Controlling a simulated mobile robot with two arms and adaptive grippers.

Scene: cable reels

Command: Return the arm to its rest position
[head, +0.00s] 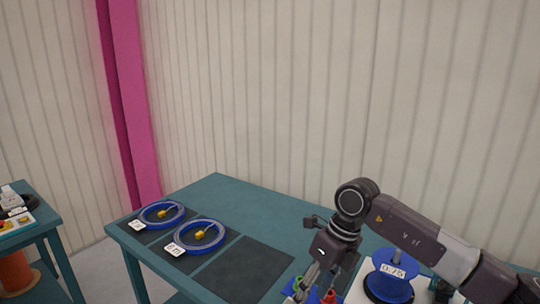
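My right arm comes in from the right over the teal table (215,190). Its gripper (314,285) points down near the bottom edge of the head view, beside small blue, green and red parts (329,297). The fingers are small and partly cut off, so I cannot tell whether they are open or shut, or whether they touch these parts. My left gripper is not in view.
Two blue cable coils (161,214) (200,235) with white tags lie on dark mats at the table's left. An empty dark mat (243,272) lies right of them. A blue reel (391,283) stands below my forearm. Another table (38,228) stands far left.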

